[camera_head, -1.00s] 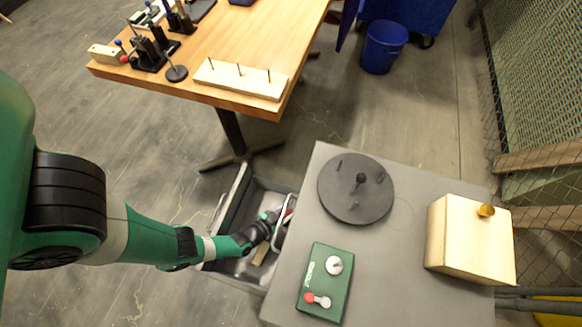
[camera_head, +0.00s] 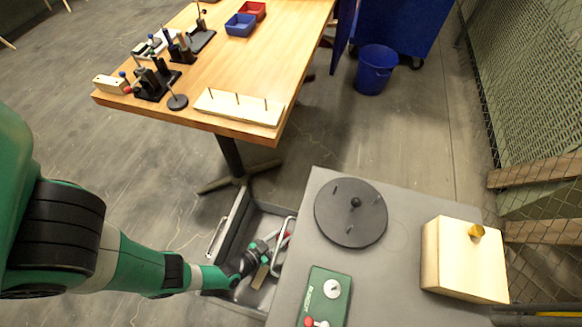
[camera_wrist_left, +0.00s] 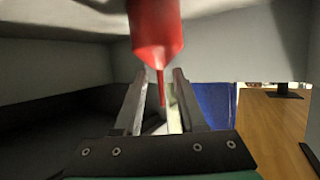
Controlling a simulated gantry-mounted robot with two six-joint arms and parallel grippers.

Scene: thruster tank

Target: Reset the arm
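My left gripper (camera_head: 266,254) reaches down into the open grey drawer (camera_head: 232,222) beside the grey cabinet top (camera_head: 390,270). In the left wrist view, my left gripper (camera_wrist_left: 158,95) has its two fingers apart. A red object with a narrow tip (camera_wrist_left: 156,35) points down in front of the gap between them. I cannot tell whether it touches the fingers. A small red thing (camera_head: 285,241) shows by the gripper in the drawer, and a light tan piece (camera_head: 260,275) lies below it. My right gripper is not in view.
On the cabinet top are a dark round disc with pegs (camera_head: 350,222), a green control box (camera_head: 325,292) and a wooden box with a brass knob (camera_head: 462,262). A wooden table (camera_head: 245,70) with fixtures stands behind. A blue bin (camera_head: 374,70) is on the floor.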

